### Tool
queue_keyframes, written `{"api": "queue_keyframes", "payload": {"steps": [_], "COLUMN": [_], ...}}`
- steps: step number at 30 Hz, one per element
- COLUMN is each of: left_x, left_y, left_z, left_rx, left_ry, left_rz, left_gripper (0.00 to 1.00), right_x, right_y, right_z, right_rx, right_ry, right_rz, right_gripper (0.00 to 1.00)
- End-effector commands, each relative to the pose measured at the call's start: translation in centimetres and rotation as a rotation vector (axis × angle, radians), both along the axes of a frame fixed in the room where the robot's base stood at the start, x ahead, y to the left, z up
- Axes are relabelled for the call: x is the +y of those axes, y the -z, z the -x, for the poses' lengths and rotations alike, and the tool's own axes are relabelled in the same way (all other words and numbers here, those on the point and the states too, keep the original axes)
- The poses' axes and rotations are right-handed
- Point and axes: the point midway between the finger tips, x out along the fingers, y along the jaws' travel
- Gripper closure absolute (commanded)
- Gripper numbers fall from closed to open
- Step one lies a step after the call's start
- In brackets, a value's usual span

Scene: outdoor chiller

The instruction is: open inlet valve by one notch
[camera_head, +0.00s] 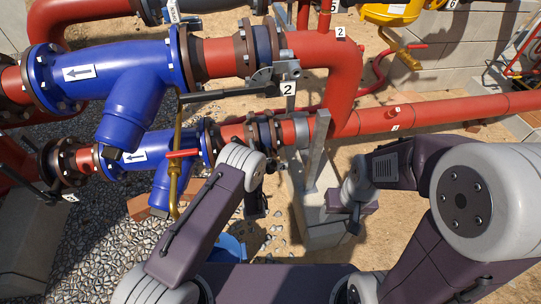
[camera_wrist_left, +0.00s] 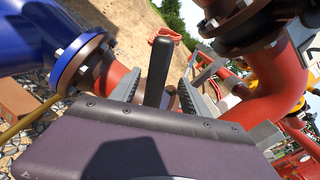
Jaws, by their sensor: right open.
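My left gripper (camera_head: 256,208) is below the lower red pipe, mostly behind my own wrist in the head view. In the left wrist view its two dark fingers (camera_wrist_left: 158,92) stand apart, one on each side of a black lever handle (camera_wrist_left: 159,70), with gaps showing. The handle's lower end is hidden by the gripper body. In the head view, a black lever (camera_head: 228,93) extends left from the valve (camera_head: 264,76) beside a tag "2"; I cannot tell which valve is the inlet. My right gripper (camera_head: 354,220) is open and empty, apart from the pipes.
Blue strainers (camera_head: 120,85) and (camera_head: 185,150) are left of the valves. A brass valve with a red handle (camera_head: 182,153) stands close left of my arm. A grey pipe support (camera_head: 315,155) stands between my grippers.

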Motion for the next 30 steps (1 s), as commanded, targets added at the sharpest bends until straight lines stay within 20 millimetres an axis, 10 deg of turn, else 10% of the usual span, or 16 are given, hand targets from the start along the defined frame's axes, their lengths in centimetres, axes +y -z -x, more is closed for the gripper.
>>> {"api": "queue_keyframes", "payload": {"steps": [11,30], "left_x": [-0.1,-1.4], "left_y": [-0.1,-0.2], "left_z": [0.1,6.8], "left_rx": [0.000,-0.001], "left_ry": [0.000,0.000], "left_rz": [0.000,-0.001], "left_gripper": [0.27,0.27], "right_x": [0.0,0.0], "right_y": [-0.1,-2.5], "right_z": [0.0,0.0], "right_rx": [0.000,0.000], "right_ry": [0.000,0.000], "right_rz": [0.000,0.000], "right_gripper": [0.35,0.35]}}
